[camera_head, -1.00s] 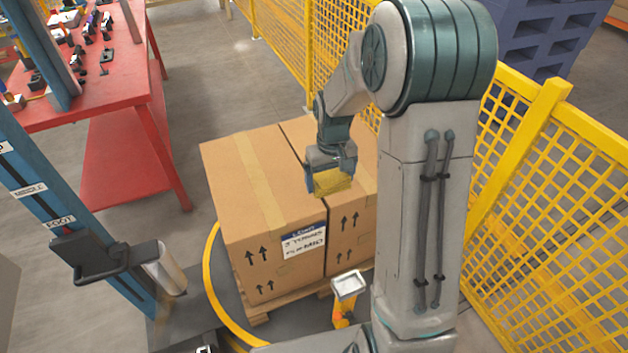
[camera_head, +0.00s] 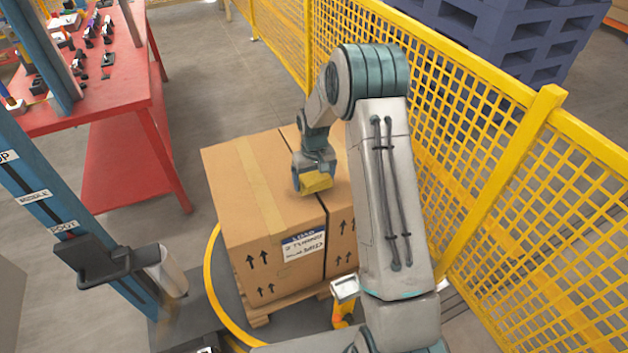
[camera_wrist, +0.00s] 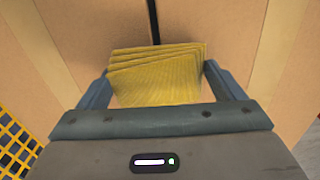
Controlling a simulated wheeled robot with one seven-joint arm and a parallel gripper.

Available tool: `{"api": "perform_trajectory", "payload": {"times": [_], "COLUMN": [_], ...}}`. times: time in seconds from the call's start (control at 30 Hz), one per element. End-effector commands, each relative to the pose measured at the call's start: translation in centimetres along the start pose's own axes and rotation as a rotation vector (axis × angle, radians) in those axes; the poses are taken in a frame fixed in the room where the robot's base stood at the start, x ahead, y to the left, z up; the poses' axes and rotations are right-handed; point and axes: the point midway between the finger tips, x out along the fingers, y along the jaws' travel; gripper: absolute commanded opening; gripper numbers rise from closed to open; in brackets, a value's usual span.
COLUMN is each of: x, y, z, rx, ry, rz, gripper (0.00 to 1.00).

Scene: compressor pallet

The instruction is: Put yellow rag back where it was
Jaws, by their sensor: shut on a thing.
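The yellow rag (camera_head: 317,183) is a folded cloth held between the two fingers of my gripper (camera_head: 313,180). In the wrist view the rag (camera_wrist: 158,78) shows as several stacked folds, with my gripper's fingers (camera_wrist: 158,90) on its left and right sides. The rag is over the top of the cardboard boxes (camera_head: 232,172), near the dark gap between them. I cannot tell whether it touches the box top.
The boxes stand on a wooden pallet (camera_head: 262,319) inside a yellow floor ring (camera_head: 207,270). A blue column (camera_head: 35,178) with a black bracket stands at left. A red workbench (camera_head: 125,98) with tools is behind it. Yellow mesh fencing (camera_head: 470,130) closes the right side.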

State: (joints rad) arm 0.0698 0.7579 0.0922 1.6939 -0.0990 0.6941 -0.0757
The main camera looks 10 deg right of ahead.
Motion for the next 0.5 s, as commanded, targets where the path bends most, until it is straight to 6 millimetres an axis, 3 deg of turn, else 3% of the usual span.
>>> {"api": "perform_trajectory", "payload": {"times": [0.2,0.5], "x": [1.4,1.6], "y": [0.0,0.0], "z": [0.0,0.0], "rx": [0.000,0.000], "ry": [-0.002,0.000], "rz": [0.000,0.000], "gripper": [0.67,0.67]}}
